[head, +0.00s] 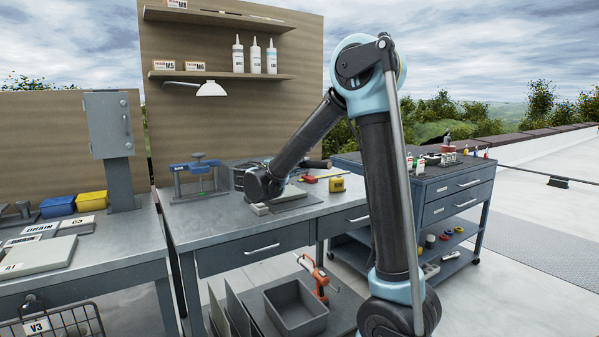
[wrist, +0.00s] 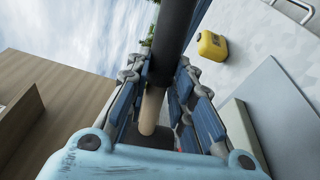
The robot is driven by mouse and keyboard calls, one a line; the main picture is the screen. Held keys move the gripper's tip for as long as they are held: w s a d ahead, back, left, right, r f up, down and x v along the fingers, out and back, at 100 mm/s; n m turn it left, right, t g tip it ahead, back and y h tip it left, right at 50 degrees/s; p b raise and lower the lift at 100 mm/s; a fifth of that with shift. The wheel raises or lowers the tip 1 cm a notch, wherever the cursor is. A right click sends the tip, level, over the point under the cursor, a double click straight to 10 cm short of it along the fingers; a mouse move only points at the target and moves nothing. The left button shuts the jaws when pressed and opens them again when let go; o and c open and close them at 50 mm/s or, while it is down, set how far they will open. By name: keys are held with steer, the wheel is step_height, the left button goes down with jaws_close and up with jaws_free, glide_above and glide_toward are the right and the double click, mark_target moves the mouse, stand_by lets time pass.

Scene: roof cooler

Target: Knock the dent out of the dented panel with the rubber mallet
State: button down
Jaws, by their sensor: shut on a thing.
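My gripper (wrist: 158,78) is shut on the rubber mallet, its blue-padded fingers on either side of it. In the wrist view, the mallet's pale wooden part (wrist: 151,112) shows between the fingers, and its dark cylindrical part (wrist: 177,32) extends past them. In the head view, a dark end (head: 316,164) shows just right of my wrist, above the bench. A flat grey panel (head: 293,201) lies on the bench below my gripper. It also shows at the right of the wrist view (wrist: 290,110). I cannot make out the dent.
A pale block (head: 261,209) lies beside the panel. A yellow tape measure (head: 337,184) sits behind it to the right. A blue clamp-like fixture (head: 197,178) stands left on the bench (head: 200,228). A dark drawer cart (head: 440,195) stands to the right.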

step_height(320, 180, up, 7)
stand_by(0.5)
